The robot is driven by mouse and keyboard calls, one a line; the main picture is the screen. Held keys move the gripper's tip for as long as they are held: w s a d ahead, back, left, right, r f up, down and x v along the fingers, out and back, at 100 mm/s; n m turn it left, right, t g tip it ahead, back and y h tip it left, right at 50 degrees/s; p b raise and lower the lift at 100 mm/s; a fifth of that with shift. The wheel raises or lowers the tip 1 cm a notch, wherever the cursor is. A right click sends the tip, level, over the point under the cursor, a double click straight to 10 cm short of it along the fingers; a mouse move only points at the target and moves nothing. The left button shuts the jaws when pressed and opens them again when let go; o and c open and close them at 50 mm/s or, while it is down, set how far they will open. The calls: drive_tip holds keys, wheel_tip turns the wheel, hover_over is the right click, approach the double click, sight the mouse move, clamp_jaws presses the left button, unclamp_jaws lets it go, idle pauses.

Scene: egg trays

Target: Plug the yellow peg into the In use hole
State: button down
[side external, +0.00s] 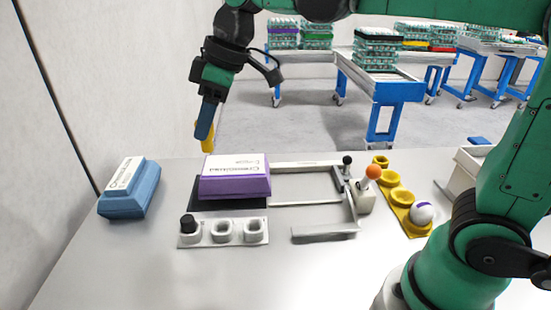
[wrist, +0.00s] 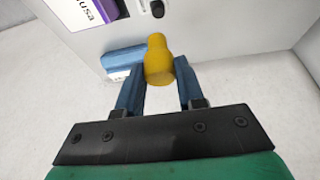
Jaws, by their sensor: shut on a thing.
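My gripper (side external: 205,125) is shut on the yellow peg (side external: 208,140) and holds it above the far left edge of the table. In the wrist view the peg (wrist: 158,58) sits between the two blue fingers of my gripper (wrist: 159,72). A white block with a row of three round sockets (side external: 250,240) lies at the front of the table. A black peg (side external: 190,223) stands in its left socket; the middle and right sockets look empty. I cannot read a label that marks the In use hole.
A purple box with a white label (side external: 235,185) lies behind the white block. A blue box (side external: 130,200) is at the left. A metal frame (side external: 325,233), an orange-topped lever (side external: 372,173) and a yellow holder (side external: 402,196) with a white ball (side external: 421,213) are to the right.

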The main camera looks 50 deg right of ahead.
wheel_tip(320, 180, down, 7)
drive_tip(key=d, duration=0.2)
hover_over(248, 227)
drive_tip(key=s+d, duration=0.1)
wheel_tip(248, 227, down, 6)
drive_tip(key=shift+s+f, duration=0.1)
drive_tip(key=shift+f, duration=2.4)
drive_tip(key=shift+f, duration=0.55)
drive_tip(key=shift+c, duration=2.3)
unclamp_jaws()
drive_tip(key=shift+r, duration=0.1)
